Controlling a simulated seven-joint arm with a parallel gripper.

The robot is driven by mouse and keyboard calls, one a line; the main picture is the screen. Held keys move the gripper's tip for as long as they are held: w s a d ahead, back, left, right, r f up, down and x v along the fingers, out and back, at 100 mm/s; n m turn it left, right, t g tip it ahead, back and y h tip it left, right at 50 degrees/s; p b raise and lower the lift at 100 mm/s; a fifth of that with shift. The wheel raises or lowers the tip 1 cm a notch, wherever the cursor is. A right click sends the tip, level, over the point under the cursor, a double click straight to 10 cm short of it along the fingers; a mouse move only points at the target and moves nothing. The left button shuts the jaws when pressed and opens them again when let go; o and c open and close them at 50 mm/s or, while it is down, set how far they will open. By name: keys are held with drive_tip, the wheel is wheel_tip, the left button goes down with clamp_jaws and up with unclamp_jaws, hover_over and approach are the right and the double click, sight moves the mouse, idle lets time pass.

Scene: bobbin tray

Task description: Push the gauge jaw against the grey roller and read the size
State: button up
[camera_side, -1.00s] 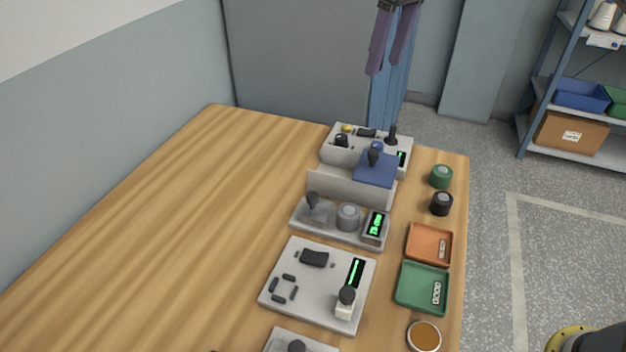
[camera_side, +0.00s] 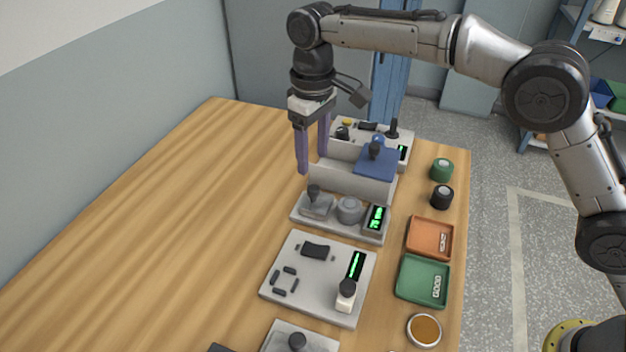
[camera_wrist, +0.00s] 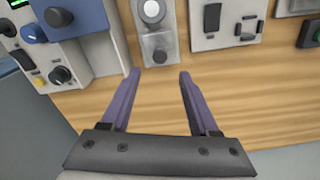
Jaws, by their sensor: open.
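The gauge is a grey plate (camera_side: 335,232) with a sliding jaw carrying a dark upright knob (camera_side: 314,191) at its left end. The grey roller (camera_side: 349,210) stands right of the jaw with what looks like a small gap. A lit green display (camera_side: 377,218) is at the right end, its digits too small to read surely. My gripper (camera_side: 313,164) is open and empty, fingers pointing down, above and behind the jaw. In the wrist view, the fingertips (camera_wrist: 159,74) flank the jaw end, with the knob (camera_wrist: 160,56) just beyond them and the roller (camera_wrist: 152,9) at the top edge.
A grey upright wall (camera_side: 350,184) and a blue block (camera_side: 376,163) stand close behind the gauge. A plate with a display (camera_side: 310,300) lies in front. Orange (camera_side: 430,238) and green (camera_side: 422,280) trays are at right. The wooden table at left is clear.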

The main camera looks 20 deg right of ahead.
sight(313, 188)
wheel_tip(313, 188, down, 7)
drive_tip(key=shift+f, duration=0.2)
idle(0.3)
drive_tip(key=c, duration=0.8)
drive_tip(key=shift+s+d, duration=1.25)
drive_tip(key=shift+d, duration=0.1)
drive_tip(key=shift+c, duration=0.2)
drive_tip(key=o, duration=0.8)
drive_tip(key=shift+o, duration=0.2)
drive_tip(key=shift+r, duration=0.1)
wheel_tip(313, 188, up, 14)
